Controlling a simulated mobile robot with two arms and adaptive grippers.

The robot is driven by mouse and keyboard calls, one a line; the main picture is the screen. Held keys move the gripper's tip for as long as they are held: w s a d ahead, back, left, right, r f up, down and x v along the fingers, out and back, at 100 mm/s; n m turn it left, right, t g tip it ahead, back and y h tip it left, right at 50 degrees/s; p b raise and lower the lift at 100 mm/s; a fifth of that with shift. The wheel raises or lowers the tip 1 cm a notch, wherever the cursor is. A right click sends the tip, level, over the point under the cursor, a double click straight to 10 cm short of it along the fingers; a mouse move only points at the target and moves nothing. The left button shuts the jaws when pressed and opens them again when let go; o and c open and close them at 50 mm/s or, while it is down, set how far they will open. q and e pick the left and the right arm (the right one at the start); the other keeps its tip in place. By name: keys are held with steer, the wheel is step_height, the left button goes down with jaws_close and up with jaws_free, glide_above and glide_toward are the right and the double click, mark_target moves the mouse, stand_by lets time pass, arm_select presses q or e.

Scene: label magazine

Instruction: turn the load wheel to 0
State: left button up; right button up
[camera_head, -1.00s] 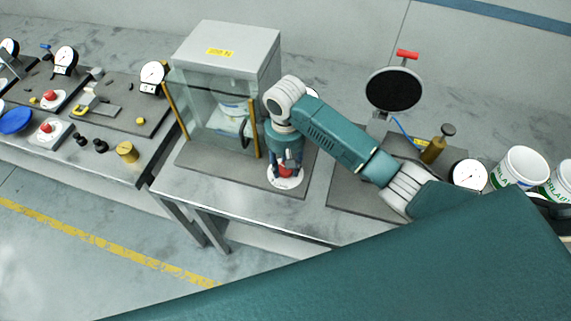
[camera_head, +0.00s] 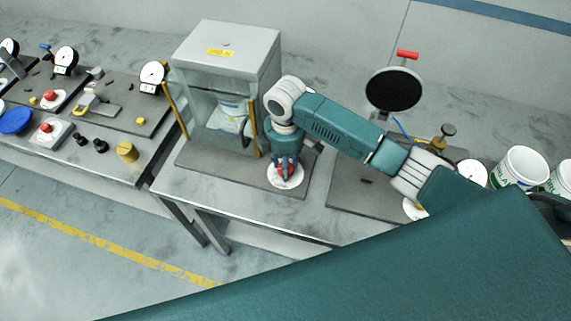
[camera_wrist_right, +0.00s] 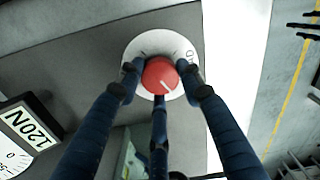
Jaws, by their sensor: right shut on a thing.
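The load wheel is a red round knob (camera_wrist_right: 160,76) with a short white line, on a white dial plate (camera_wrist_right: 147,45). In the right wrist view the line points down and to the right. Dark marks show at the plate's right edge, too partial to read surely. My right gripper (camera_head: 285,172) is shut on the knob, its blue fingers around the rim. In the head view the fingers mostly hide the knob, and the white plate (camera_head: 286,183) shows below them. My left gripper is not in view.
A glass-fronted cabinet (camera_head: 225,55) with yellow-brown posts stands just behind the wheel. A gauge labelled 120N (camera_wrist_right: 15,160) lies at lower left in the wrist view. White tubs (camera_head: 522,167) stand at right. The bench front (camera_head: 225,205) is clear.

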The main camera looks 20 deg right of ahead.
steer(key=shift+w+r+n, duration=0.15)
steer(key=shift+n, duration=1.85)
steer(key=o, duration=1.1)
steer(key=shift+o, duration=0.2)
step_height(320, 180, up, 12)
